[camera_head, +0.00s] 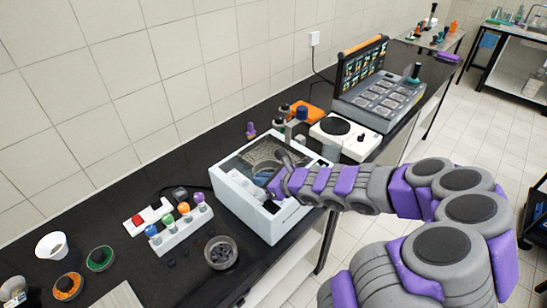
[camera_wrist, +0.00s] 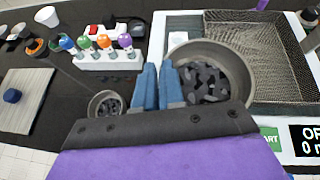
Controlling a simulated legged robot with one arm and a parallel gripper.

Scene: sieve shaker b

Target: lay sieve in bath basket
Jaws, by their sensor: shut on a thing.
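The sieve is a round grey pan with dark chunks in it; in the wrist view the sieve (camera_wrist: 247,75) is right of my gripper's blue fingertips (camera_wrist: 158,68). The fingers are shut on its left wall. The sieve overlaps the left edge of the wire mesh basket (camera_wrist: 285,50) in this view; its height above it is unclear. In the head view my gripper (camera_head: 275,182) is over the white bath (camera_head: 270,222), with the basket (camera_head: 262,150) showing behind it. The sieve is mostly hidden there by my gripper.
A small bowl of dark chunks (camera_head: 221,252) stands left of the bath, near a white rack of coloured-topped tools (camera_head: 178,232). A white round-plate device (camera_head: 345,137) and a grey panel machine (camera_head: 378,100) stand beyond the bath. A tiled wall runs behind the black bench.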

